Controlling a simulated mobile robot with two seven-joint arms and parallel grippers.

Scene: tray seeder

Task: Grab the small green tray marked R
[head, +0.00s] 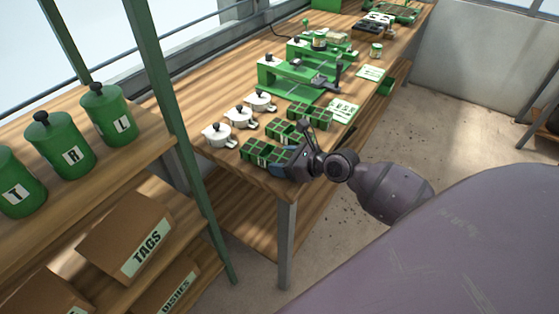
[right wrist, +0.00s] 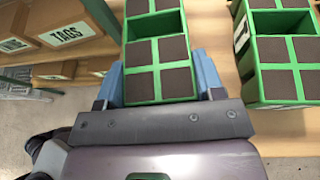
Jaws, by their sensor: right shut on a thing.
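A small green tray with dark square cells (head: 259,150) is at the near end of the workbench. My right gripper (head: 282,160) reaches it from the right and is shut on it. In the right wrist view the blue fingers of my right gripper (right wrist: 160,82) press on both sides of the held tray (right wrist: 158,69). No letter on this tray is readable, so I cannot confirm the R. I cannot tell whether it rests on the bench or is slightly raised. My left gripper is not in view.
A green machine (head: 290,78) stands further back. A shelf with green canisters (head: 66,145) is at left.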

